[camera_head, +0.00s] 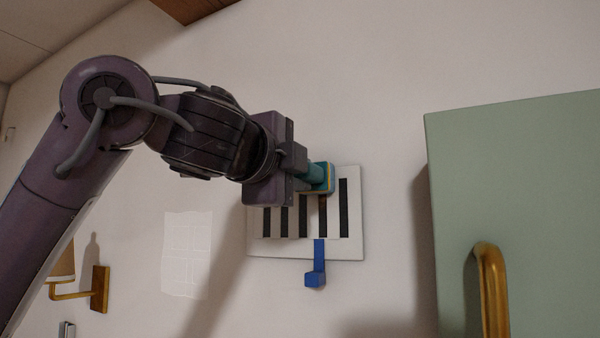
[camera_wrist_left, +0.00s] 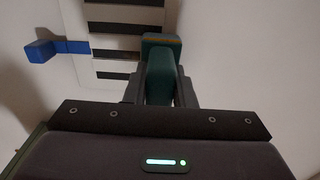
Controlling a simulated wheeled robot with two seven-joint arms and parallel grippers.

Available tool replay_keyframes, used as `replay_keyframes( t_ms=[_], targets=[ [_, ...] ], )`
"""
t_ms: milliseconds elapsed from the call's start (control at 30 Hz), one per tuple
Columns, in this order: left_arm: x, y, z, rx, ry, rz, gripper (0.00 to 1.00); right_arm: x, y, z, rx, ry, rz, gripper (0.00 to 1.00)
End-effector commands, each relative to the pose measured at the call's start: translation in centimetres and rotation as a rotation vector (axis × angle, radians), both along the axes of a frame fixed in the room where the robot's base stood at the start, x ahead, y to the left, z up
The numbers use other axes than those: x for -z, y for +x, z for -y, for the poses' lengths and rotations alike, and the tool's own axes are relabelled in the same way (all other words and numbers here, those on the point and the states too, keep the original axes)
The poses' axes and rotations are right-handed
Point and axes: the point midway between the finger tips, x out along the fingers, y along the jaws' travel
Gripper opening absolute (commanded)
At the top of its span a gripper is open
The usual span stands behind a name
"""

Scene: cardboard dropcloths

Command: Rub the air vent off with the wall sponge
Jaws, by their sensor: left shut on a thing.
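The air vent (camera_head: 305,247) is a white panel with several dark slots on the wall; it also shows in the left wrist view (camera_wrist_left: 120,14). A blue lever (camera_head: 318,268) sticks out from its lower edge. My left gripper (camera_head: 308,174) is in front of the vent's upper part, shut on the wall sponge (camera_head: 325,177), a teal block with a thin yellow-orange layer. In the left wrist view the sponge (camera_wrist_left: 160,70) sits between the fingers, its far face against or very near the slots. I cannot tell for sure whether it touches. My right gripper is not in view.
A green cabinet (camera_head: 520,190) with a brass handle (camera_head: 493,290) stands out at the right of the vent. A brass wall lamp (camera_head: 98,289) is at the lower left. The wall between the lamp and vent holds only a pale tiled patch (camera_head: 186,254).

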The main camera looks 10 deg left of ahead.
Motion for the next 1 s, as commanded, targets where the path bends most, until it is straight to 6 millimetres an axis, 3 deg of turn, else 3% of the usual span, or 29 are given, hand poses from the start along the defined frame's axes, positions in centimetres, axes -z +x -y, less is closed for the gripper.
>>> replay_keyframes(
  t_ms=[600, 1000],
  targets=[
    [8.5, 0.2, -0.6, -0.001, 0.001, -0.003, 0.0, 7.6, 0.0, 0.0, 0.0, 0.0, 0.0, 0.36],
    [8.4, -0.2, -0.7, -0.001, 0.0, 0.0, 0.0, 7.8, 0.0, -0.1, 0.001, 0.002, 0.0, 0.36]
  ],
)
